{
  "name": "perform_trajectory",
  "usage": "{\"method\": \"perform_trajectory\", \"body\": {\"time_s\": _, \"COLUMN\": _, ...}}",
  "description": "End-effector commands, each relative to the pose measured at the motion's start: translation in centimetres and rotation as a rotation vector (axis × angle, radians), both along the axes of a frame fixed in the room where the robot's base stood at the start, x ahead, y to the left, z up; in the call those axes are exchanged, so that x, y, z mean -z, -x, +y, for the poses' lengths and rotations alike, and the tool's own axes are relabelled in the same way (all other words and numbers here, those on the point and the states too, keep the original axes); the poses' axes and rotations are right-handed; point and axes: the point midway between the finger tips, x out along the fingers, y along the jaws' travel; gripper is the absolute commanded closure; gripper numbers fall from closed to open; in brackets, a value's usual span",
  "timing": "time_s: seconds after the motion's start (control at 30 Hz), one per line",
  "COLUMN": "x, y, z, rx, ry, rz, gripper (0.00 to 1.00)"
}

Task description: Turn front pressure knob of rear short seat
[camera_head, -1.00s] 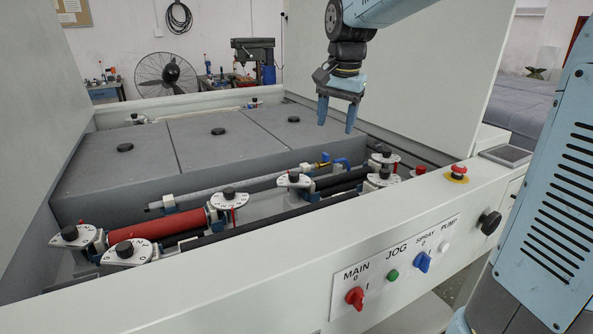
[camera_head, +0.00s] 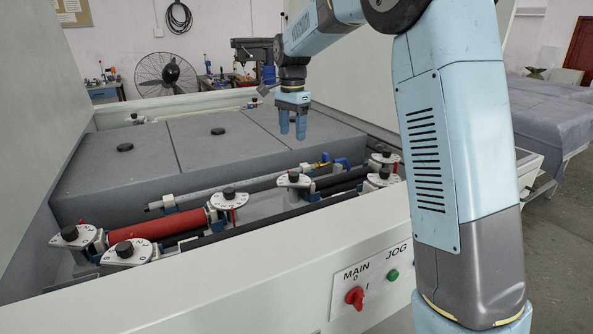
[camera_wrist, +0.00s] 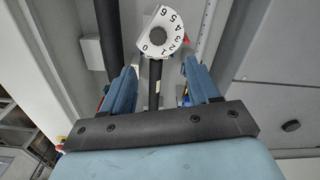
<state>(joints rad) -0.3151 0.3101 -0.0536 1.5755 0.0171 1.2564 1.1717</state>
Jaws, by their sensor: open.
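Several black pressure knobs on white numbered dials stand along the rollers in the machine bed. In the head view there are two at the left (camera_head: 70,233) (camera_head: 124,250), two in the middle (camera_head: 229,193) (camera_head: 294,176), and two at the right (camera_head: 381,149) (camera_head: 384,174). Which one belongs to the rear short seat I cannot tell. My gripper (camera_head: 292,132) is open and empty, pointing down above the bed, behind the middle knobs in the picture. In the wrist view, one dial with its knob (camera_wrist: 157,36) lies beyond and roughly between my fingertips (camera_wrist: 159,68), not touched.
Grey covers (camera_head: 190,145) with black knobs fill the back of the bed. A red roller (camera_head: 157,226) lies at the left. The white front wall (camera_head: 230,290) carries a red MAIN switch (camera_head: 355,297) and a green JOG button (camera_head: 393,275). My arm hides the panel's right part.

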Motion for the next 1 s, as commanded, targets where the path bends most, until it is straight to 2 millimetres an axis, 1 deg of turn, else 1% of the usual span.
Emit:
{"method": "perform_trajectory", "body": {"time_s": 0.17, "x": 2.4, "y": 0.1, "z": 0.0, "rx": 0.000, "ry": 0.001, "rz": 0.003, "gripper": 0.40}}
{"method": "perform_trajectory", "body": {"time_s": 0.5, "x": 8.4, "y": 0.1, "z": -0.1, "rx": 0.000, "ry": 0.001, "rz": 0.003, "gripper": 0.40}}
{"method": "perform_trajectory", "body": {"time_s": 0.7, "x": 11.3, "y": 0.1, "z": -0.1, "rx": 0.000, "ry": 0.000, "rz": 0.002, "gripper": 0.40}}
{"method": "perform_trajectory", "body": {"time_s": 0.83, "x": 12.5, "y": 0.1, "z": -0.1, "rx": 0.000, "ry": 0.000, "rz": 0.001, "gripper": 0.40}}
{"method": "perform_trajectory", "body": {"time_s": 1.0, "x": 13.2, "y": 0.1, "z": -0.1, "rx": 0.000, "ry": 0.001, "rz": 0.001, "gripper": 0.40}}
